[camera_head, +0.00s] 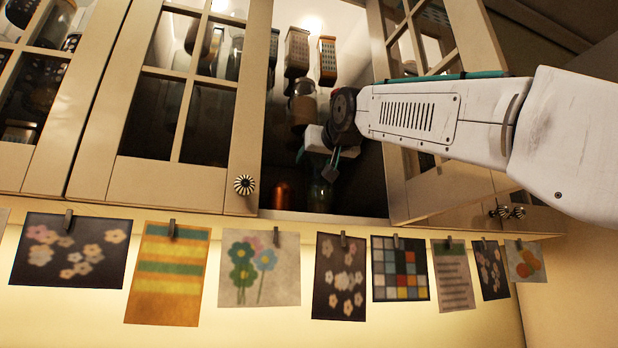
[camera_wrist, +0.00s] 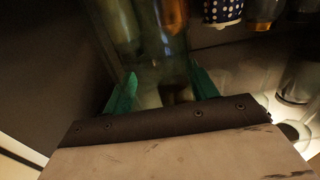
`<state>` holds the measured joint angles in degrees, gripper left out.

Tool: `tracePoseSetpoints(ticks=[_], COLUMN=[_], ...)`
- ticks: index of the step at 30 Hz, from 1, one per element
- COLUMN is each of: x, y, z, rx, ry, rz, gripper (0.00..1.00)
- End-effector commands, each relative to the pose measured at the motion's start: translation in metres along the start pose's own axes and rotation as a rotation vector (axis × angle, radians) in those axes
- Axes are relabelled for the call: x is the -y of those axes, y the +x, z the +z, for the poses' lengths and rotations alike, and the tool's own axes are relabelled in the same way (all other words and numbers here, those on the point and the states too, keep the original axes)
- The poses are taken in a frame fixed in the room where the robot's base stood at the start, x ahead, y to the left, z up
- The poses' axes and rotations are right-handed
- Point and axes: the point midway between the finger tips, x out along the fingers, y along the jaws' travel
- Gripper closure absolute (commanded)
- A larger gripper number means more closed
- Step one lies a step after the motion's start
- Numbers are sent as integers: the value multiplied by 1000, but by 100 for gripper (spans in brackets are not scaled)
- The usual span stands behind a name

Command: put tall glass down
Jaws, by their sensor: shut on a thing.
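The tall glass (camera_wrist: 155,45) is a clear, greenish, see-through vessel between the two green fingers of my gripper (camera_wrist: 163,88) in the wrist view. My gripper is shut on it. In the head view my gripper (camera_head: 331,166) is inside the open wall cabinet (camera_head: 305,216), having come in from the right. The glass shows there only faintly as a dim, clear shape (camera_head: 319,196) near the cabinet floor. I cannot tell whether its base touches the floor.
A copper-coloured item (camera_head: 283,193) stands left of the glass. Jars (camera_head: 302,104) and graters (camera_head: 297,52) are higher up. The wrist view shows a polka-dot cup (camera_wrist: 222,11) and an amber glass (camera_wrist: 263,12) at right. An open cabinet door (camera_head: 396,172) is close beside my arm.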

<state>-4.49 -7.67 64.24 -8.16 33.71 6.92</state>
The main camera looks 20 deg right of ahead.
Motion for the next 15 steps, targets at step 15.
tracePoseSetpoints(ticks=[15], x=[10], y=[18], z=[34], rx=[-2], ry=[0], rz=[-2], gripper=[92])
